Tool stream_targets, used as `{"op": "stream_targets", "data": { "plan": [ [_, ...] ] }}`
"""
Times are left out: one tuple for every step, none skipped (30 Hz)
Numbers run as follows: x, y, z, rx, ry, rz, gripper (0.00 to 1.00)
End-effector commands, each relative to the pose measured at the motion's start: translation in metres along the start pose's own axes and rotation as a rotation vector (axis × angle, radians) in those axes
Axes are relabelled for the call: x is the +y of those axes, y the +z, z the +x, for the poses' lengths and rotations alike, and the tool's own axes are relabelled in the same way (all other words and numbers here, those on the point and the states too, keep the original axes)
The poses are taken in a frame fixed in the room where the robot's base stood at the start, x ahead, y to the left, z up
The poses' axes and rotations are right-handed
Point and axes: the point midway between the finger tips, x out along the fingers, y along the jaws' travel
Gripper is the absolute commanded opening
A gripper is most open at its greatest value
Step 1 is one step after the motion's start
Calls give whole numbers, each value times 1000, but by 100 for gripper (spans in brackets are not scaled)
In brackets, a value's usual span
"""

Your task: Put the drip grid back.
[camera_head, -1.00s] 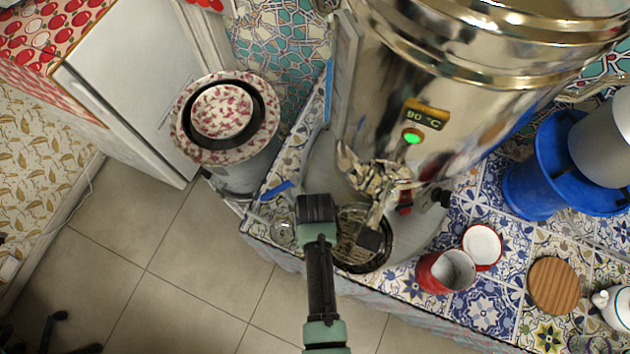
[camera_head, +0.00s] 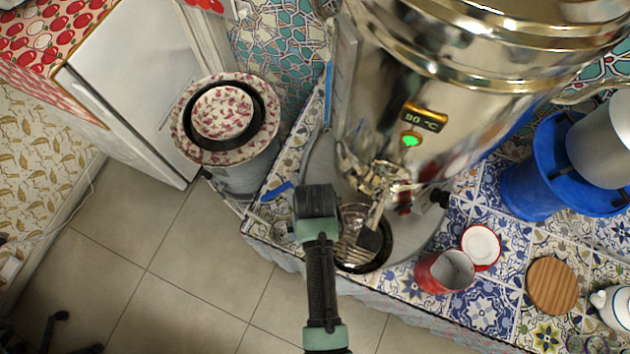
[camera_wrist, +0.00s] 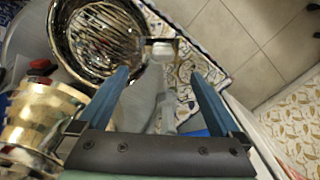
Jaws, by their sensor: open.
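The drip grid (camera_wrist: 100,28) shows in the wrist view as metallic bars within a round, dark-rimmed drip bowl (camera_wrist: 62,50), at the upper left. In the head view the bowl (camera_head: 382,256) sits under the samovar's tap (camera_head: 380,180), and some grid bars (camera_head: 347,252) show in it. I cannot tell whether the grid is seated flat.
The steel samovar (camera_head: 440,90) towers behind. A red mug (camera_head: 445,270) and another red-and-white cup (camera_head: 481,246) stand right of the bowl. A clear glass (camera_head: 282,234) is left of my gripper, near the counter edge. A blue item (camera_head: 277,191) lies beyond it.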

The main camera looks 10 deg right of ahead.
Motion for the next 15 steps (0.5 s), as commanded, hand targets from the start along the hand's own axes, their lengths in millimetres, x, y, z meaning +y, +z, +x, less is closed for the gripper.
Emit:
{"op": "stream_targets", "data": {
  "plan": [
    [0, -1, -12, 4, 0, 0, 100],
    [0, 0, -18, 4, 0, 0, 100],
    [0, -1, -26, 5, 0, 0, 100],
    [0, -1, -32, 4, 0, 0, 100],
    [0, -1, -38, 4, 0, 0, 100],
    [0, -1, -45, 4, 0, 0, 100],
    [0, 0, -50, 3, 0, 0, 100],
    [0, -1, -54, 4, 0, 0, 100],
    [0, -1, -60, 3, 0, 0, 100],
    [0, -1, -64, 3, 0, 0, 100],
    [0, -1, -67, 2, 0, 0, 100],
    [0, 0, -70, 2, 0, 0, 100],
    [0, -1, -72, 2, 0, 0, 100],
    [0, -2, -75, 8, 0, 0, 100],
    [0, -7, -80, 26, 2, 0, 100]
  ]
}}
